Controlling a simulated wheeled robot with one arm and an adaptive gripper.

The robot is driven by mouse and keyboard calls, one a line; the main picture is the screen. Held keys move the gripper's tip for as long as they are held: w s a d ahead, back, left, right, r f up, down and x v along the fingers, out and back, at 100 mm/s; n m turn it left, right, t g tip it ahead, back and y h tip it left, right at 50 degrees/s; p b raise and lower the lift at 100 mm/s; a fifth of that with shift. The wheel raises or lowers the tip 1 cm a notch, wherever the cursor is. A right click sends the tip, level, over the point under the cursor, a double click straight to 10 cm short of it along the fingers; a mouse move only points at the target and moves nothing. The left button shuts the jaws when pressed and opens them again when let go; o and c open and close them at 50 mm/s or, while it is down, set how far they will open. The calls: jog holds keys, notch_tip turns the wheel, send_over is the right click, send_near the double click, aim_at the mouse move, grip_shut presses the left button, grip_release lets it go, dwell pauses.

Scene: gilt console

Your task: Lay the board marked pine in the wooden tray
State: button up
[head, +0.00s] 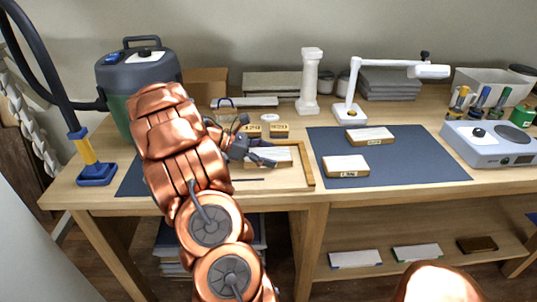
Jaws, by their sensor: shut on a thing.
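The wooden tray (308,165) lies on the left part of the bench; its right rim and part of its floor show. My gripper (259,157) is over the tray and shut on a board (280,156) with a pale top and wooden edge. The board is at or just above the tray floor; I cannot tell if it touches. Its label is hidden or too small to read. My arm covers the tray's left part. Two similar boards lie on the dark mat: a front one (346,166) with a label too small to read, and a back one (370,136).
The dark mat (400,170) has free room. Behind the tray stand small labelled blocks (279,130). A white column (310,80) and a white lamp (348,112) stand behind. A vacuum (140,75) is at left, a scale (490,143) at right. More boards (355,259) lie on the lower shelf.

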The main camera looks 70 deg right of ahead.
jog(key=shift+f, duration=0.1)
jog(key=o, duration=1.2)
jog(key=v, duration=1.1)
jog(key=shift+w+a, duration=0.1)
jog(key=shift+w, duration=0.15)
jog(key=shift+w+a+r, duration=0.15)
jog(key=shift+w+r, duration=0.05)
jog(key=shift+r, duration=0.05)
jog(key=shift+a, duration=0.1)
